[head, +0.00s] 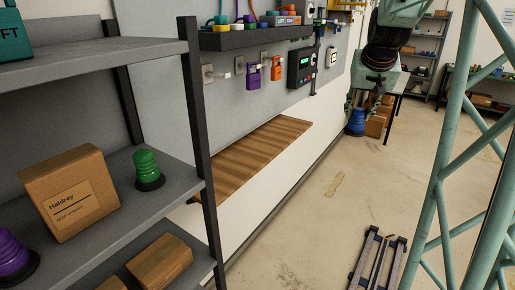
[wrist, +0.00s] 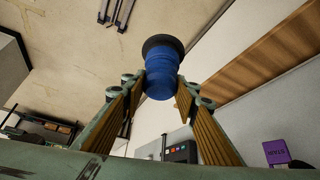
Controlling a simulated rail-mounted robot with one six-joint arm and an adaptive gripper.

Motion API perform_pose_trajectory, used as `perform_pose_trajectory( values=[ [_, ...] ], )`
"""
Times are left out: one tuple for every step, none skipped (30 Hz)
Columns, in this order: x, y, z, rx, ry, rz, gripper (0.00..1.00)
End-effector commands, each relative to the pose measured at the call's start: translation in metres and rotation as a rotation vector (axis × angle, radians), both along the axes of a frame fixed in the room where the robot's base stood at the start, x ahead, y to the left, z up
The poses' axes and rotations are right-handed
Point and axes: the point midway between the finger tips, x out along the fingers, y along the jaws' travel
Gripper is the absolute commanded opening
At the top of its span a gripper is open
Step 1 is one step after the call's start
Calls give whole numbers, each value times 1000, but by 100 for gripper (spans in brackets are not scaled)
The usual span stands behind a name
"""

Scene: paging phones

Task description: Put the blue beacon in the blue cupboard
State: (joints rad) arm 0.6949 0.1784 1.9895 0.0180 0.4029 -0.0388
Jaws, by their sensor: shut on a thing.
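The blue beacon (head: 356,122) hangs at the end of my arm in the head view, well above the floor and to the right of the wall-mounted wooden shelf. In the wrist view the blue beacon (wrist: 160,80) sits between the two fingers of my gripper (wrist: 161,88), its dark base pointing away from the palm. My gripper is shut on it. In the head view the fingers are small and partly hidden. I see no blue cupboard in either view.
A grey rack (head: 130,195) at the left holds a green beacon (head: 147,168), a purple beacon (head: 12,255) and cartons. The wooden shelf (head: 262,150) is bare. Wall phones hang above it. Rails (head: 378,258) lie on the floor. A green lattice column (head: 450,150) stands at the right.

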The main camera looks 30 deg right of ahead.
Motion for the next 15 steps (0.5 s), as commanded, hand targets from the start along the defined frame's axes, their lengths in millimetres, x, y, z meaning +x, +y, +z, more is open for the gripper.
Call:
perform_pose_trajectory(
  values=[
    [9,5,-5,0,2,11,2],
    [14,8,-8,0,4,17,2],
    [21,12,-12,-2,5,26,2],
    [27,16,-16,-3,5,33,2],
    [33,19,-19,-4,6,40,2],
    [41,24,-25,-4,7,49,2],
    [47,28,-28,-5,8,57,2],
    [53,33,-32,-7,9,65,2],
    [62,39,-37,-7,9,75,2],
    [68,43,-41,-7,9,82,2],
    [74,48,-45,-9,10,91,2],
    [82,54,-50,-10,10,102,2],
    [88,59,-54,-10,10,110,2],
    [94,64,-58,-11,11,118,2],
    [102,71,-64,-11,11,129,2]
  ],
)
